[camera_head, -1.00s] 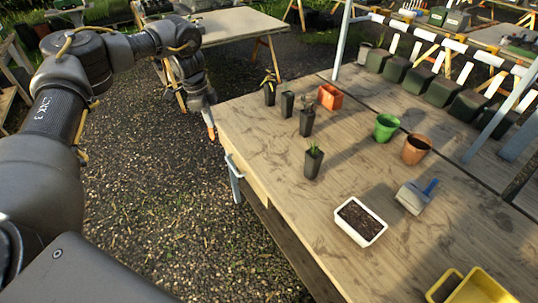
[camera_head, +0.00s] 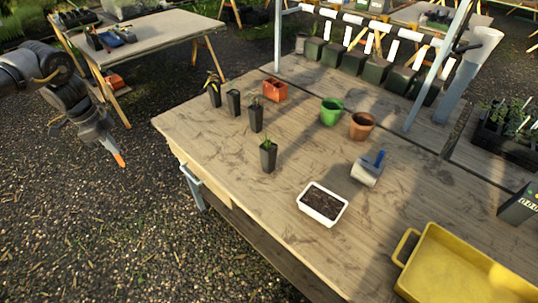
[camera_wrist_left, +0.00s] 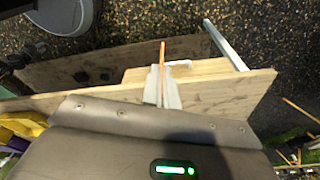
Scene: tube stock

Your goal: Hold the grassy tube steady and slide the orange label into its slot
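My left gripper (camera_head: 118,150) is shut on the orange label (camera_head: 120,160), out over the gravel to the left of the bench. In the left wrist view the label (camera_wrist_left: 162,54) sticks out as a thin orange strip beyond the pale fingers (camera_wrist_left: 163,86). Several dark tubes stand upright on the bench. The nearest tube (camera_head: 268,157) has green, grass-like leaves and looks like the grassy one. Two others, the far left tube (camera_head: 214,95) and the middle tube (camera_head: 256,119), also hold plants. I cannot make out a label slot. My right gripper is not in view.
The wooden bench (camera_head: 225,160) carries an orange pot (camera_head: 275,90), a green pot (camera_head: 331,111), a terracotta pot (camera_head: 361,126), a blue-handled scoop (camera_head: 367,170), a white soil tray (camera_head: 323,204) and a yellow tray (camera_head: 440,262).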

